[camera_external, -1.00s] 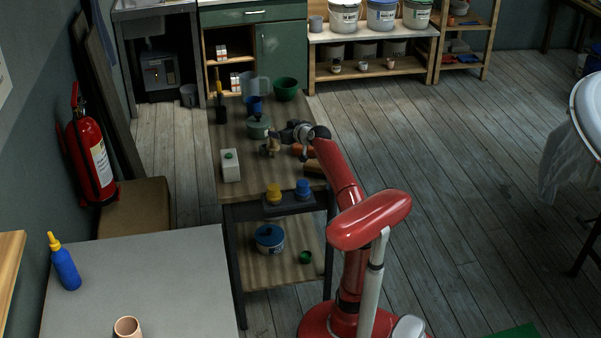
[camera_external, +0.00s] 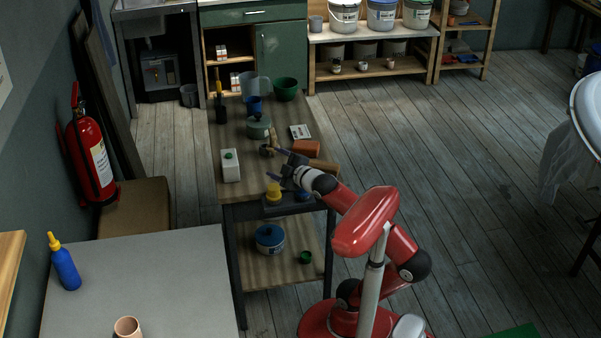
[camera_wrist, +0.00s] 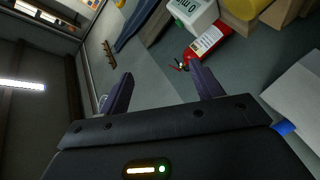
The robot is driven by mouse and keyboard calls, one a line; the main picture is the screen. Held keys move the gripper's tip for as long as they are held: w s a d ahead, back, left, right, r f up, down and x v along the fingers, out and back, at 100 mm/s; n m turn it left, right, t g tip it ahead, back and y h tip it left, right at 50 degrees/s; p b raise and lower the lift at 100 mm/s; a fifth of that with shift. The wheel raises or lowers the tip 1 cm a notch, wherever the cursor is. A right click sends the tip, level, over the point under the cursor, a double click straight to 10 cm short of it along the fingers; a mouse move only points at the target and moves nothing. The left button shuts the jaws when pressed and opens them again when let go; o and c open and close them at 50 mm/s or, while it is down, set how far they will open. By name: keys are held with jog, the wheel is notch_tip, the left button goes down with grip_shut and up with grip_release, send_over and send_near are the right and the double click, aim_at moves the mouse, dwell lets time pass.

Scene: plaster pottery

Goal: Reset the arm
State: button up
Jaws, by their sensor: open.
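My red arm stands beside the wooden-topped cart (camera_external: 232,187). My gripper (camera_external: 280,168) is over the near right part of the cart, close to its front edge. In the wrist view my gripper (camera_wrist: 158,85) has its two dark fingers well apart, with nothing between them. That view is tilted and looks toward the wall, with the fire extinguisher (camera_wrist: 208,40) just beyond the fingers.
The cart carries a white box (camera_external: 230,166), a green lidded pot (camera_external: 258,126), a green bowl (camera_external: 286,88), a brown block (camera_external: 306,147) and a yellow-lidded jar (camera_external: 273,193). A grey table (camera_external: 150,285) is at left.

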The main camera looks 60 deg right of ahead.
jog(key=s+a+f+m+g+y, duration=0.1)
jog(key=s+f+m+g, duration=0.2)
jog(key=f, duration=0.7)
jog(key=s+a+f+m+g+y, duration=0.1)
jog(key=s+f+g, duration=0.3)
jog(key=f, duration=0.7)
jog(key=s+a+f+m+g+y, duration=0.1)
jog(key=s+f+m+g, duration=0.2)
jog(key=f, duration=0.8)
jog(key=shift+s+a+f+m+g+b, duration=0.2)
jog(key=shift+s+a+m+g+b, duration=0.15)
jog(key=shift+m, duration=0.45)
